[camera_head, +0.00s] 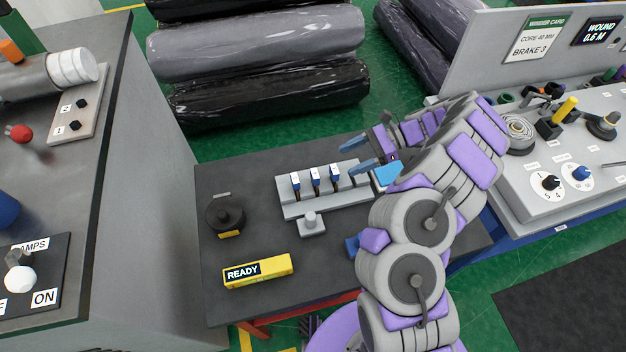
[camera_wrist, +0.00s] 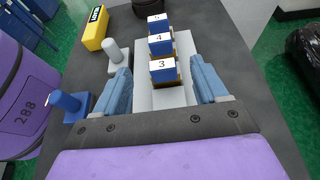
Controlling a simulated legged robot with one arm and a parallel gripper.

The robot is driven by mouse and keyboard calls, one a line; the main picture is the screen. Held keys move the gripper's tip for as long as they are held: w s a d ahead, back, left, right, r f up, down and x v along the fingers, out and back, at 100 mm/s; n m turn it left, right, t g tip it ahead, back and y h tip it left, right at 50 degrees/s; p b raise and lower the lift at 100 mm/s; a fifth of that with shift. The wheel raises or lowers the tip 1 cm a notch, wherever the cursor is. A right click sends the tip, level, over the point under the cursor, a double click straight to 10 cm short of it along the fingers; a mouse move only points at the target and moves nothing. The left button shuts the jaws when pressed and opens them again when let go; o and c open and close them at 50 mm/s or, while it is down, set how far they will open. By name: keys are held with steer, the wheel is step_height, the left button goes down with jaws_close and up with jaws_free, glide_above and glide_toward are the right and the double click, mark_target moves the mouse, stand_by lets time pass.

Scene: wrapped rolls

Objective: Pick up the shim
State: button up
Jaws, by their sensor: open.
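A light grey rack (camera_head: 300,210) on the dark table holds upright pieces with blue tops and number labels. No piece is labelled as the shim, so I cannot tell which it is. In the wrist view the labels read 3 on the nearest piece (camera_wrist: 162,72), 4 on the middle piece (camera_wrist: 160,46) and 5 on the farthest piece (camera_wrist: 157,24). My gripper (camera_head: 359,154) is open above the right end of the rack. In the wrist view its blue fingers (camera_wrist: 159,68) stand on either side of piece 3, with gaps visible. My arm hides part of the table's right side.
A grey knob on a base (camera_head: 311,222) stands just in front of the rack. A yellow READY box (camera_head: 258,271) and a round black object (camera_head: 226,215) are on the table's left. A control panel (camera_head: 520,190) borders the right.

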mark_target(316, 172)
steer(key=shift+s+a+f, duration=0.3)
steer(key=shift+a+f, duration=0.05)
steer(key=shift+a, duration=0.1)
steer(key=x, duration=0.2)
steer(key=b+x, duration=0.1)
steer(key=x, duration=0.1)
steer(key=r+x, duration=0.1)
steer(key=x, duration=0.2)
steer(key=shift+w+a+b, duration=0.25)
steer(key=shift+a+b, duration=0.1)
steer(key=shift+s+a+f, duration=0.2)
steer(key=shift+a+f, duration=0.05)
steer(key=shift+f, duration=0.05)
steer(key=shift+s+f, duration=0.1)
steer(key=shift+d, duration=0.1)
